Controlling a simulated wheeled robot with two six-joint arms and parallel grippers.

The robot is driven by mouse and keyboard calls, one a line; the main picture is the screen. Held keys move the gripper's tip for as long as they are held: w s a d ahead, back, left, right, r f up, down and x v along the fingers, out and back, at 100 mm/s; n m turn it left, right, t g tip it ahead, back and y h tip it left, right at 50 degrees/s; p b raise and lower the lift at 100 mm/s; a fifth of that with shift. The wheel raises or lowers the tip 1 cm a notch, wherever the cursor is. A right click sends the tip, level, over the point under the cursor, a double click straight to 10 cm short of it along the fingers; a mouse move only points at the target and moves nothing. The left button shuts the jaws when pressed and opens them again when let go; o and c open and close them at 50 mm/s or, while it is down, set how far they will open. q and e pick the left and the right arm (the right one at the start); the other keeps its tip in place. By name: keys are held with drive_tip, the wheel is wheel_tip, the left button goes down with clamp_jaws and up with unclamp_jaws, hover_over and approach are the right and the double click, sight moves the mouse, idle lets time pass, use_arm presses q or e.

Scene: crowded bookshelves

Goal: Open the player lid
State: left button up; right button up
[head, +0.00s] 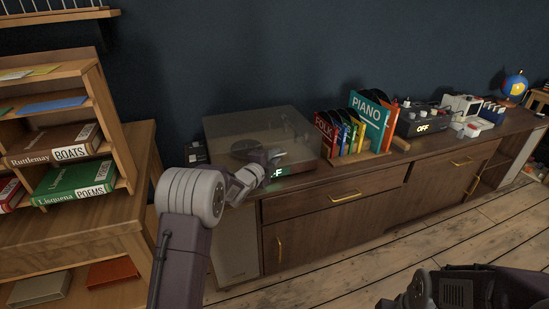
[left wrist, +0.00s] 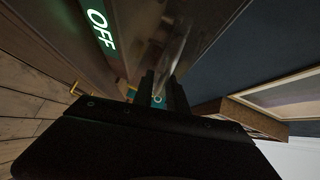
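The record player (head: 287,168) stands at the left end of the sideboard. Its see-through lid (head: 250,122) looks down over the turntable, and a lit "OFF" sign shows on the player's front. My left gripper (head: 272,158) is at the player's front edge, partly hidden by its own wrist. In the left wrist view, the fingers (left wrist: 163,88) are close together by a pale see-through edge, probably the lid's. I cannot tell whether they touch or hold it. The "OFF" sign (left wrist: 98,25) shows large at the upper left there. My right gripper is not in view.
A wooden shelf (head: 135,165) with books stands close on the left. A rack of upright records (head: 355,125) is right of the player, then a dark device (head: 420,120) marked "OFF" and a globe (head: 514,86). The wooden floor in front (head: 400,250) is clear.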

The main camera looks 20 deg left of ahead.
use_arm(q)
drive_tip(key=shift+w, duration=0.2)
clamp_jaws()
idle(1.3)
